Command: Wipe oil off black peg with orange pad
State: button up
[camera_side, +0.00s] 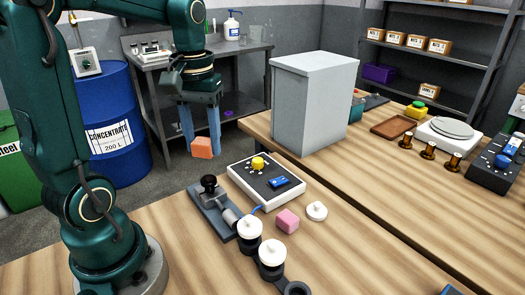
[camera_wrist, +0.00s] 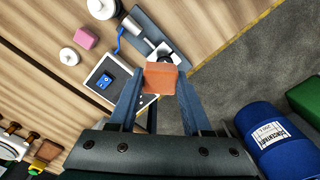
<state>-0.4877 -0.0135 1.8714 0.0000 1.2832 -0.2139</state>
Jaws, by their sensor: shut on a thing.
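My gripper (camera_side: 201,140) is shut on the orange pad (camera_side: 202,150), a small block held in the air between blue fingertips. The pad also shows between the fingers in the wrist view (camera_wrist: 160,80). A black upright piece with a rounded top (camera_side: 208,184), which looks like the black peg, stands on a dark grey plate (camera_side: 205,213) at the near table's edge. The pad is apart from it, above it in the side picture. In the wrist view the pad partly covers this end of the plate (camera_wrist: 147,24). I cannot make out oil on the peg.
A control box (camera_side: 265,182) with a yellow knob stands beside the plate. White-capped jars (camera_side: 271,258), a pink block (camera_side: 287,221) and a white knobbed disc (camera_side: 317,211) are close by. A tall grey cabinet (camera_side: 312,105) stands behind. The near table's left part is clear.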

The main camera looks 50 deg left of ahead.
aim_at(208, 182)
jog(key=shift+a+f, duration=0.15)
jog(key=shift+a, duration=0.05)
jog(key=shift+f, duration=3.25)
jog(key=shift+w+a+f, duration=0.2)
jog(key=shift+a+f, duration=0.25)
jog(key=shift+f, duration=0.15)
grip_shut()
jog(key=shift+w+a, duration=0.3)
jog(key=shift+a, duration=0.4)
jog(key=shift+w+a, duration=0.3)
jog(key=shift+a, duration=0.4)
jog(key=shift+s+d, duration=0.25)
jog(key=shift+d, duration=0.35)
jog(key=shift+s+d, duration=0.25)
jog(key=shift+d, duration=0.35)
jog(key=shift+s+d, duration=0.25)
jog(key=shift+d, duration=0.35)
jog(key=shift+d+r, duration=0.1)
jog(key=shift+s+r, duration=0.1)
jog(key=shift+r, duration=3.9)
